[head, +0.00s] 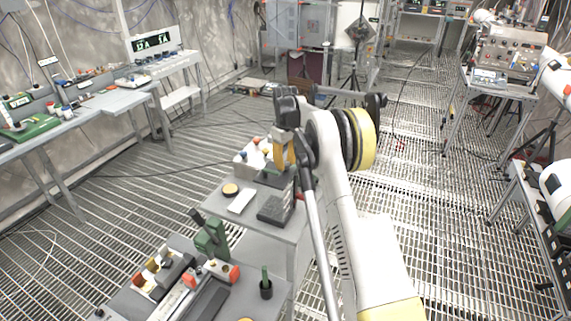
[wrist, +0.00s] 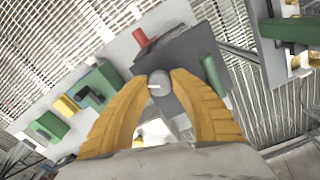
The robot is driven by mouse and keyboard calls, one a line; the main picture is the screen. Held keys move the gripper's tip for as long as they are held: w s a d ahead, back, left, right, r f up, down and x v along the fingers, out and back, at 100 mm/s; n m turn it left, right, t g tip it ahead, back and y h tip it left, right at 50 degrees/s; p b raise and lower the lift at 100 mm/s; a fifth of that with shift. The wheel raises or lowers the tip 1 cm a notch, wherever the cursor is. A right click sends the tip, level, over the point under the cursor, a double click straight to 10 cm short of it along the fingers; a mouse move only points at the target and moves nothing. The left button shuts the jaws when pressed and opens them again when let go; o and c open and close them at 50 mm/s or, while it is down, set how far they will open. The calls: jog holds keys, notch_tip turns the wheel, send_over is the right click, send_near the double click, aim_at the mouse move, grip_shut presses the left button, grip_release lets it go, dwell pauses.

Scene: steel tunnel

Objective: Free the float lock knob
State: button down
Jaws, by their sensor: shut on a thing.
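The knob (wrist: 155,84) is a round grey cap with a white line across its top, seen between my fingertips in the wrist view. I take it for the float lock knob. My gripper (wrist: 158,79) has curved yellow fingers, shut on the knob from both sides. A dark grey block (wrist: 190,52) lies beside and behind the knob. In the head view my gripper (head: 284,163) points down at the back of a grey bench (head: 283,234). The knob cannot be made out there.
Green fixtures (wrist: 96,86) lie to the left. In the head view, a dark keypad-like block (head: 275,208) and a yellow disc (head: 231,189) sit on the bench. Open grating floor (head: 130,205) lies left.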

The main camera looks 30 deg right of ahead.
aim_at(285, 163)
jog(key=shift+n, duration=0.9)
jog(key=c, duration=1.1)
grip_release()
jog(key=shift+o, duration=0.2)
jog(key=shift+r, duration=0.1)
notch_tip(285, 163, up, 12)
